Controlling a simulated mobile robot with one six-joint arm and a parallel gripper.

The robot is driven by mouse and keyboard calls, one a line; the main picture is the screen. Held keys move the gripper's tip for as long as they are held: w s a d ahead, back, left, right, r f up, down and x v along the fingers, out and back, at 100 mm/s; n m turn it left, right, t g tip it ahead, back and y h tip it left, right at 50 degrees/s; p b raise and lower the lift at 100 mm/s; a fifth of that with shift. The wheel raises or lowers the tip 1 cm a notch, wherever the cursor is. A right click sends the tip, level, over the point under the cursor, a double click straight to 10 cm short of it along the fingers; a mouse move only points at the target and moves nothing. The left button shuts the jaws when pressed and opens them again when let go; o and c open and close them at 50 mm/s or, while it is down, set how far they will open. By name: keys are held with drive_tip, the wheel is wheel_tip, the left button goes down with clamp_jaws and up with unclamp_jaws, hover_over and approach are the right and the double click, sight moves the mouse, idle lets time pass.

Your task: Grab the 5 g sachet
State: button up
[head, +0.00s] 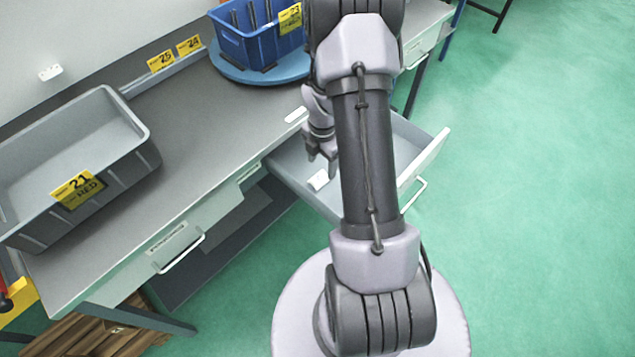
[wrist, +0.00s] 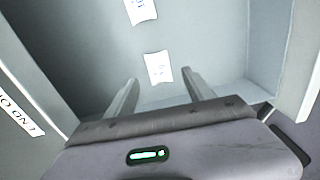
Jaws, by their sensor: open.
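Two small white sachets lie flat on the floor of the open grey drawer (head: 292,170). In the wrist view the nearer sachet (wrist: 158,67) shows between and just beyond my fingertips. The farther sachet (wrist: 141,11) lies at the top edge of that view. Both carry dark print that is too small to read surely, so I cannot tell which is 5 g. In the head view one white sachet (head: 318,181) shows in the drawer; my arm may hide the other. My gripper (head: 323,168) points down over the drawer, with its fingers (wrist: 160,78) apart and empty.
A grey bin labelled 21 RED (head: 125,125) and a blue bin (head: 238,45) on a round blue turntable (head: 232,72) stand on the bench (head: 185,125). Green floor is clear at the right.

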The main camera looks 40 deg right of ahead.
sight(320, 178)
drive_tip(key=f+b, duration=0.1)
drive_tip(key=f, duration=0.2)
drive_tip(key=f+b, duration=0.2)
drive_tip(key=f, duration=0.1)
drive_tip(key=shift+w+a+f, duration=0.1)
drive_tip(key=shift+a+f, duration=0.05)
drive_tip(key=shift+a, duration=0.05)
clamp_jaws()
